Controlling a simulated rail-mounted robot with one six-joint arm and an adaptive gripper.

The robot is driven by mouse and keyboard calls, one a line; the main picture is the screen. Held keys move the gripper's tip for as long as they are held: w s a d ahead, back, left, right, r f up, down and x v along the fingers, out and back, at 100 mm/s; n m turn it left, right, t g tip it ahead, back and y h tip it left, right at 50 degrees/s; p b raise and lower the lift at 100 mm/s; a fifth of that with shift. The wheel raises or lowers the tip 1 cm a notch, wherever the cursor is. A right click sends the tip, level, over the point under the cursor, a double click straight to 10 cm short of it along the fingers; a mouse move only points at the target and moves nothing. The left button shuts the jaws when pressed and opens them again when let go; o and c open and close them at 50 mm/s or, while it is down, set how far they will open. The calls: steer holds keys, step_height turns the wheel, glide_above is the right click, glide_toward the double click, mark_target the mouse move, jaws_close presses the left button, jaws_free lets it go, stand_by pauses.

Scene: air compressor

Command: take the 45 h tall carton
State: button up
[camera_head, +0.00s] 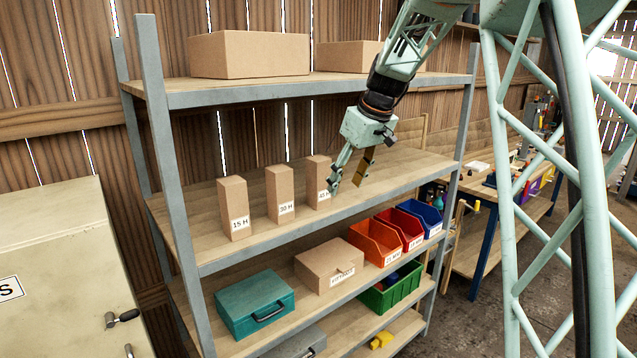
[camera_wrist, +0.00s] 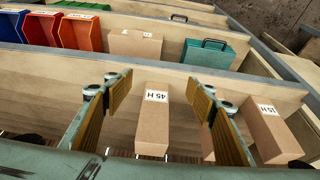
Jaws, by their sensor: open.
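Three tall brown cartons stand upright in a row on the middle shelf: the 15 H carton (camera_head: 234,203), the 30 H carton (camera_head: 280,190) and the 45 H carton (camera_head: 317,174). My gripper (camera_head: 345,187) is open and empty, just right of the 45 H carton in the head view, its left finger overlapping the label's edge. In the wrist view, the 45 H carton (camera_wrist: 153,130) shows in the gap between the open fingers (camera_wrist: 156,86), apart from both. The 30 H carton (camera_wrist: 206,143) is mostly hidden behind one finger; the 15 H carton (camera_wrist: 272,132) is farther right.
The upper shelf (camera_head: 270,92) with large boxes (camera_head: 250,54) is above the cartons. The lower shelf holds a teal case (camera_head: 255,303), a brown box (camera_head: 325,266) and several coloured bins (camera_head: 378,243). The middle shelf (camera_head: 410,168) is bare to the right.

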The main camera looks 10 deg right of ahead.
mark_target(325, 166)
stand_by(0.3)
steer(key=shift+w+a+p, duration=0.25)
steer(key=shift+w+a, duration=0.4)
steer(key=shift+w, duration=0.65)
steer(key=shift+w+a+p, duration=0.3)
steer(key=shift+w+a, duration=0.35)
steer(key=shift+w, duration=0.7)
steer(key=shift+w+a+p, duration=0.25)
steer(key=shift+w+a, duration=0.4)
steer(key=shift+w, duration=0.65)
steer(key=shift+w+a, duration=0.1)
steer(key=shift+w+a, duration=0.4)
steer(key=shift+w, duration=0.4)
steer(key=shift+w+a+f+p, duration=0.35)
steer(key=shift+w+a+f, duration=0.1)
steer(key=shift+w+f, duration=0.55)
steer(key=shift+f, duration=0.4)
steer(key=shift+c, duration=0.6)
steer(key=c, duration=1)
